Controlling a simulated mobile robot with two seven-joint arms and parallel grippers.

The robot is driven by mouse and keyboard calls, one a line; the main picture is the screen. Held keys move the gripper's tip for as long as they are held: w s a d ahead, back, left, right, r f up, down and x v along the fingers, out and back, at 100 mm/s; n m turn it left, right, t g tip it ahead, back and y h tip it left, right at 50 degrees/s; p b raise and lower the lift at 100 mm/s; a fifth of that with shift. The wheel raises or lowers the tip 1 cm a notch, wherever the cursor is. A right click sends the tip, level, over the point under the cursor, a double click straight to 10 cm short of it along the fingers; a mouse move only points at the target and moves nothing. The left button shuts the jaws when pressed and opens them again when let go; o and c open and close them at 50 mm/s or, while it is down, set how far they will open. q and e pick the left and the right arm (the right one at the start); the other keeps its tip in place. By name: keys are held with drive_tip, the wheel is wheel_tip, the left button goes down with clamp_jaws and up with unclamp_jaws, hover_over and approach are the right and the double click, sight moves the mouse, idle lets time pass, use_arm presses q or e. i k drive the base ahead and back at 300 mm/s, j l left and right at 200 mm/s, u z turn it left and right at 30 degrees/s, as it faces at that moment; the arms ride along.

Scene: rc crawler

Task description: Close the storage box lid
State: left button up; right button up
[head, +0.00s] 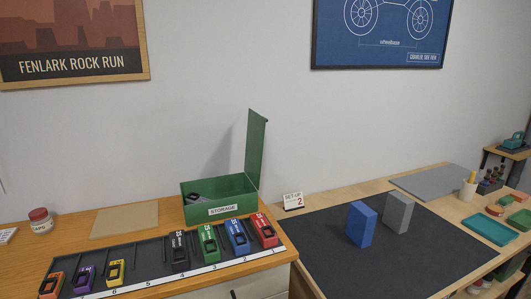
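The green storage box (225,211) stands on the left wooden counter, with a white label reading STORAGE on its front. Its green lid (256,150) is open and stands nearly upright at the right side of the box. Some dark items show inside, but I cannot tell what they are. Neither my left nor my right gripper shows in the head view.
A dark numbered rack (140,266) with several coloured items lies in front of the box. A cardboard-coloured sheet (124,220) and a red-lidded jar (40,220) are to its left. A blue block (360,224) and a grey block (397,212) stand on the dark mat (420,262) at right.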

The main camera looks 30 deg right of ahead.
sight(257, 124)
drive_tip(key=k+l, duration=0.2)
drive_tip(key=l, duration=0.15)
drive_tip(key=k+l+u, duration=0.15)
drive_tip(key=l, duration=0.25)
drive_tip(key=k+l, duration=0.1)
drive_tip(key=l, duration=0.3)
drive_tip(key=k+l+u, duration=0.1)
drive_tip(key=l, duration=0.35)
drive_tip(key=k+l, duration=0.1)
drive_tip(key=l, duration=0.7)
drive_tip(key=i+l+u, duration=0.1)
drive_tip(key=i+l, duration=0.15)
drive_tip(key=l, duration=0.2)
drive_tip(key=i+j+u, duration=0.15)
drive_tip(key=j, duration=0.25)
drive_tip(key=i+j+u, duration=0.15)
drive_tip(key=j, duration=0.2)
drive_tip(key=i+j+u, duration=0.15)
drive_tip(key=j, duration=0.2)
